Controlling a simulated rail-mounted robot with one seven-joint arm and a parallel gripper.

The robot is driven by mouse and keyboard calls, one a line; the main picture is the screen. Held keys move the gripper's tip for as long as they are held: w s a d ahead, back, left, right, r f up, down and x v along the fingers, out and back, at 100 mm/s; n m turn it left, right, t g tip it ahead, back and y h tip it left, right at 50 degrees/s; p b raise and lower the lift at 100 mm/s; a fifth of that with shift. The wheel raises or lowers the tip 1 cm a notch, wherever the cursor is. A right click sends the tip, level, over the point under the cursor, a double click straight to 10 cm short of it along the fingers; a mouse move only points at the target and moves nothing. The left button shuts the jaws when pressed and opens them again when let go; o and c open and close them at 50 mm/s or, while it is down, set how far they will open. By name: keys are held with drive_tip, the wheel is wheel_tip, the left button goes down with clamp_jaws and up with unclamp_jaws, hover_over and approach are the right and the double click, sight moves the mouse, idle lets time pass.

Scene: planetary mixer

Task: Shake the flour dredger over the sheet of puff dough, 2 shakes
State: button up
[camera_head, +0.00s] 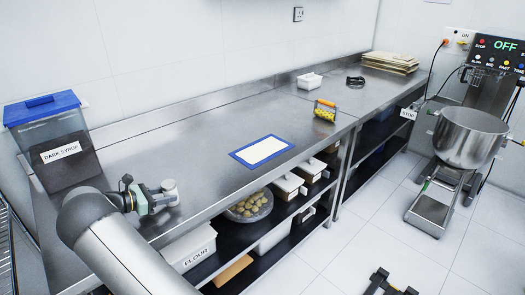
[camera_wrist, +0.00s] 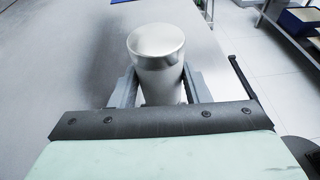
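The flour dredger is a pale metal cylinder with a bright top. It stands upright at the end of my arm in the head view (camera_head: 169,187) and between my fingers in the wrist view (camera_wrist: 157,58). My gripper (camera_wrist: 160,92) has one finger along each side of the dredger, and both appear to touch it. I cannot tell whether its base touches the counter. The sheet of puff dough (camera_head: 262,150) is a flat white rectangle on a blue-edged mat (camera_head: 235,155), lying to the right of my gripper, near the counter's front edge.
A yellow-and-orange tool (camera_head: 325,110) and a small white tray (camera_head: 309,81) stand farther right. The counter (camera_head: 215,135) is clear between dredger and mat. The mixer bowl (camera_head: 470,138) stands far right.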

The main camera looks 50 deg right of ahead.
sight(170, 183)
clamp_jaws()
drive_tip(key=shift+r, duration=0.2)
drive_tip(key=shift+r+p, duration=0.6)
drive_tip(key=shift+r, duration=0.2)
drive_tip(key=shift+r+p, duration=0.7)
drive_tip(key=shift+r, duration=0.55)
drive_tip(key=shift+r, duration=0.1)
drive_tip(key=shift+r+p, duration=0.75)
drive_tip(key=shift+r, duration=0.45)
